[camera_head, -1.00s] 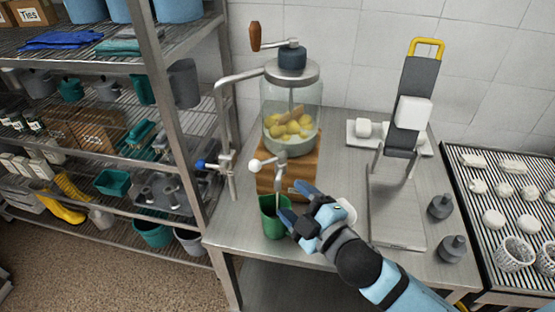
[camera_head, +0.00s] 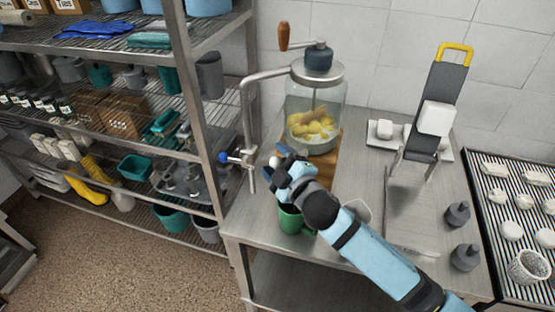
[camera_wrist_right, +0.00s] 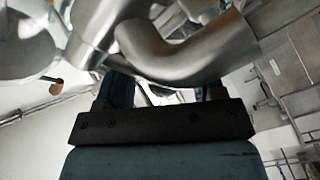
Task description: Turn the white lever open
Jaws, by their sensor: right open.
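A glass dispenser (camera_head: 304,98) with yellow fruit stands on a wooden block on the steel table. The white ball end of its lever (camera_head: 274,161) shows just left of my right gripper's fingers. My right gripper (camera_head: 285,160) is open at the tap and hides most of it. In the right wrist view, the curved metal spout (camera_wrist_right: 185,50) is very close, in front of the open fingers (camera_wrist_right: 165,92). A blurred pale round shape, probably the lever's ball (camera_wrist_right: 28,40), shows at upper left. Contact cannot be told. My left gripper is out of view.
A green cup (camera_head: 291,219) stands below my right wrist. A metal pipe with a blue-handled valve (camera_head: 223,157) rises left of the dispenser. A slicer-like stand (camera_head: 437,95) and dark weights (camera_head: 457,214) are at right. A shelf rack (camera_head: 193,100) stands at left.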

